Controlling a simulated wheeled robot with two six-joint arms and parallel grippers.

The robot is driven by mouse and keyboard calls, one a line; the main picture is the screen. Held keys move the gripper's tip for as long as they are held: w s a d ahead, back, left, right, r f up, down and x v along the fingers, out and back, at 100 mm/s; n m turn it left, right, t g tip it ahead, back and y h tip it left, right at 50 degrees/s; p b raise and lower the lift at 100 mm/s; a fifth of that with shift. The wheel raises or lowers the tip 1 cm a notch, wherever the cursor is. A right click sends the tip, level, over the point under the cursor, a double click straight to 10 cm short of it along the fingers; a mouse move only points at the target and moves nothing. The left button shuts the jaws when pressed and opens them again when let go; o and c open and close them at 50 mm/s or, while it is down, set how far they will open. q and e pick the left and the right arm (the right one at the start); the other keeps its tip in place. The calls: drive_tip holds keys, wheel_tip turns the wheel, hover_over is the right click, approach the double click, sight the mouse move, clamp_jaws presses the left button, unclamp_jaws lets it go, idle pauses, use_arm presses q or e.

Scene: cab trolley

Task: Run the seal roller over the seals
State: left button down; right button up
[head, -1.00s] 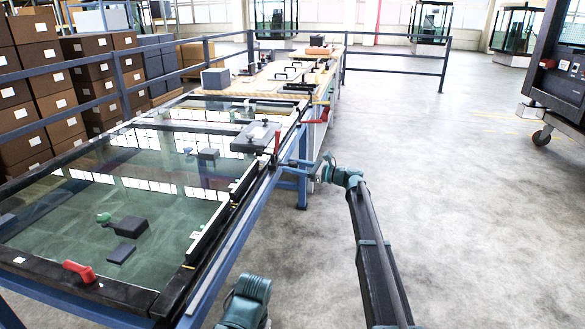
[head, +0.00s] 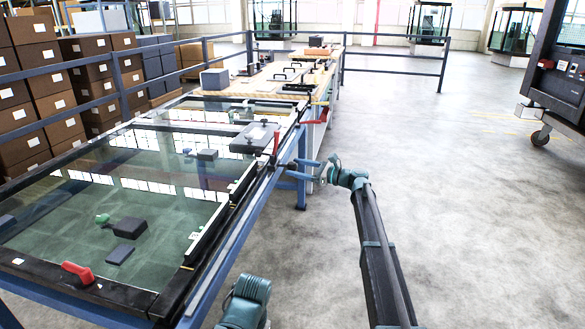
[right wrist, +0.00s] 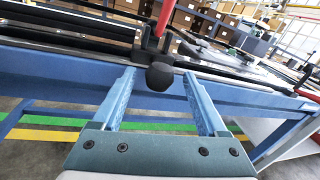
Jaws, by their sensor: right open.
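My right gripper (head: 302,168) is at the right side of the blue-framed glass table, level with its top rail. In the right wrist view, its two blue fingers (right wrist: 160,88) are apart. A dark rounded knob (right wrist: 160,77) shows between and just beyond the fingertips; I cannot tell whether it touches them or whether it belongs to the seal roller. A red upright handle (right wrist: 164,18) stands behind the knob, and it also shows in the head view (head: 276,143). Dark strips (head: 208,236), possibly seals, run along the glass panel's right edge. I cannot clearly identify the roller. My left gripper is out of view.
The glass panel (head: 150,205) fills the left foreground, with a red lever (head: 77,272) at its near corner. A wooden-topped bench (head: 265,82) stands beyond it. Brown boxes (head: 60,103) are stacked behind blue rails. The concrete floor (head: 460,200) at right is open.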

drive_tip(key=v, duration=1.1)
drive_tip(key=shift+s+d, duration=0.2)
drive_tip(key=shift+d, duration=0.15)
drive_tip(key=shift+a, duration=0.1)
drive_tip(key=s+a+f+n+g+h, duration=0.35)
drive_tip(key=s+a+f+n, duration=0.4)
drive_tip(key=s+a, duration=0.35)
drive_tip(key=s+a+f+n+g+h, duration=0.35)
drive_tip(key=s+a+f+n, duration=0.4)
drive_tip(key=s, duration=0.55)
drive_tip(key=s+d+f+n+g+h, duration=0.1)
drive_tip(key=s+f+n+h, duration=0.3)
drive_tip(key=s, duration=0.7)
drive_tip(key=s+d+f+n+g+h, duration=0.1)
drive_tip(key=s+d+f+n+h, duration=0.15)
drive_tip(key=s+n+h, duration=0.6)
wheel_tip(320, 180, up, 29)
drive_tip(key=s+m+y+p, duration=0.2)
drive_tip(key=p, duration=2.7)
drive_tip(key=shift+s, duration=0.3)
